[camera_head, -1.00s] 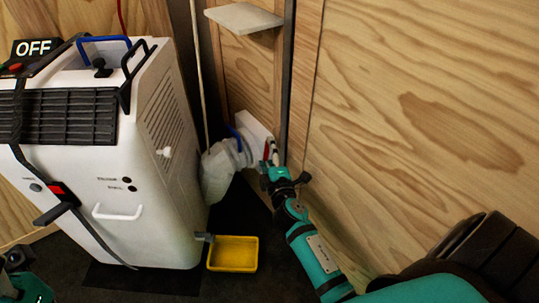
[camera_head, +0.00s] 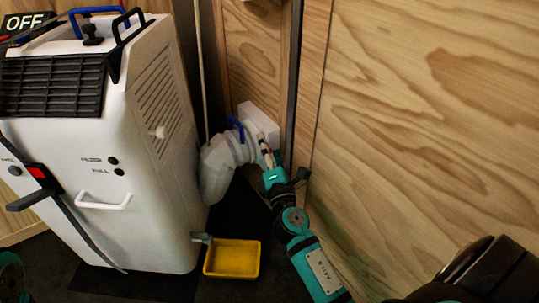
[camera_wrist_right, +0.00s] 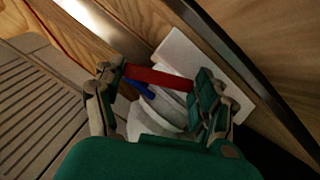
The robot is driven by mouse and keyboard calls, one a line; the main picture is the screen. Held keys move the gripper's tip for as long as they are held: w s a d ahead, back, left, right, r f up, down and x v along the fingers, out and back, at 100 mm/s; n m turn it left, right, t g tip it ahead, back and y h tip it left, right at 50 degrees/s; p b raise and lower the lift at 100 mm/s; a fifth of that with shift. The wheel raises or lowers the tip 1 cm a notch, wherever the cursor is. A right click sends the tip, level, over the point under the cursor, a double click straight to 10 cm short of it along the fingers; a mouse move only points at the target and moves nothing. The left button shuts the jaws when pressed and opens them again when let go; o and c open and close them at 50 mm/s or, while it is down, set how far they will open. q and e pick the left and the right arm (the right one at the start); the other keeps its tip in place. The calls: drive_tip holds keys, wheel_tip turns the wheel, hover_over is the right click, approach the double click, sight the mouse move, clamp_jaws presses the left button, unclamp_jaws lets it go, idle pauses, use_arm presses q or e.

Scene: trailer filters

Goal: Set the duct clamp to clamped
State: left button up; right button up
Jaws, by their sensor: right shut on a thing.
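The duct clamp sits where the translucent white duct (camera_head: 215,168) meets the white wall fitting (camera_head: 259,122). A blue bar (camera_head: 236,128) of it stands up at the duct's end; it also shows in the right wrist view (camera_wrist_right: 141,87). The fingers partly hide the clamp. My left gripper is not in view.
A white portable unit (camera_head: 150,190) with an OFF sign (camera_head: 25,22) stands at left. A yellow tray (camera_head: 232,259) lies on the dark floor below the duct. A wood wall (camera_head: 410,130) is close along the right of my right arm.

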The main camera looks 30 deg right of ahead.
idle(0.3)
drive_tip(key=o, duration=1.8)
drive_tip(key=shift+c, duration=0.2)
drive_tip(key=shift+a+f, duration=0.1)
drive_tip(key=v, duration=1.2)
drive_tip(key=shift+c, duration=0.3)
